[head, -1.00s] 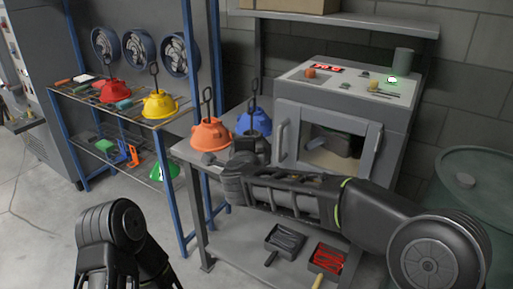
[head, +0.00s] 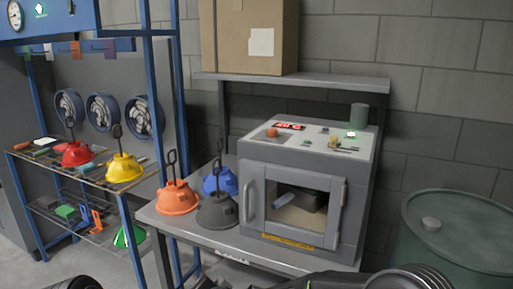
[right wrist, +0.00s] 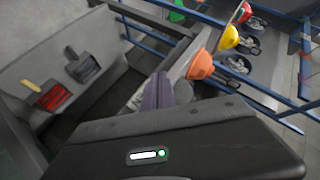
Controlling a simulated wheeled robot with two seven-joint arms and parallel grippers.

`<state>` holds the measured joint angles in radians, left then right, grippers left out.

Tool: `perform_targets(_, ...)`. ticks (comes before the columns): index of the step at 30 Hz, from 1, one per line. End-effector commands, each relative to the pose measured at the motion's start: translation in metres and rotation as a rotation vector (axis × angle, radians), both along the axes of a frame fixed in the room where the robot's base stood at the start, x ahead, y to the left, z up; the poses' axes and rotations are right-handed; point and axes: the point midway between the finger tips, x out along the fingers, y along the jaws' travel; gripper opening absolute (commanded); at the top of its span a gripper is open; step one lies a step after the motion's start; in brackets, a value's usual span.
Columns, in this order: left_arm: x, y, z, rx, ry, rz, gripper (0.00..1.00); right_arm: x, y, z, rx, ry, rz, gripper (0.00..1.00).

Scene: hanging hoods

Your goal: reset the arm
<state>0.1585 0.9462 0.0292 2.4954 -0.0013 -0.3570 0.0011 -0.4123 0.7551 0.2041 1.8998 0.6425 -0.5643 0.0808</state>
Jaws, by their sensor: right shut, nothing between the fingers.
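My right gripper (right wrist: 160,88) shows in the right wrist view beyond the dark wrist housing; its fingers are together with nothing between them. In the head view my right arm (head: 400,280) lies low along the bottom edge, and its gripper is not clearly seen there. Only a dark piece of my left arm (head: 75,284) shows at the bottom left; the left gripper is out of view. An orange hood (head: 177,198), a blue hood (head: 220,180) and a dark grey hood (head: 217,211) stand on the grey table, apart from my arms.
A grey cabinet machine (head: 300,200) with a windowed door stands on the table (head: 190,235). A red hood (head: 76,154) and yellow hood (head: 125,169) sit on the left rack, a green one (head: 128,237) below. A green drum (head: 460,235) stands right.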

Motion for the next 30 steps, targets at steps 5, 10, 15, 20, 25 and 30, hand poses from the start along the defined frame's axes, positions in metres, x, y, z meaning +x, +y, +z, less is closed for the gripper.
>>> perform_targets(5, 0.000, 0.000, 0.000, 0.000, 0.000, 0.000, 0.00, -0.069, -0.056, -0.125, -0.227, 0.156, 0.207, 0.00)
perform_targets(10, 0.000, 0.000, 0.000, 0.000, 0.000, 0.000, 0.00, -0.161, -0.115, -0.215, -0.351, 0.341, 0.385, 0.00)
perform_targets(15, 0.000, 0.000, 0.000, 0.000, 0.000, 0.000, 0.00, -0.263, -0.169, -0.270, -0.381, 0.541, 0.509, 0.00)
perform_targets(20, 0.000, 0.000, 0.000, 0.000, 0.000, 0.000, 0.00, -0.324, -0.204, -0.292, -0.345, 0.689, 0.498, 0.00)
perform_targets(25, 0.000, 0.000, 0.000, 0.000, 0.000, 0.000, 0.00, -0.330, -0.219, -0.300, -0.316, 0.732, 0.444, 0.00)
perform_targets(30, 0.000, 0.000, 0.000, 0.000, 0.000, 0.000, 0.00, -0.329, -0.219, -0.300, -0.317, 0.731, 0.442, 0.00)
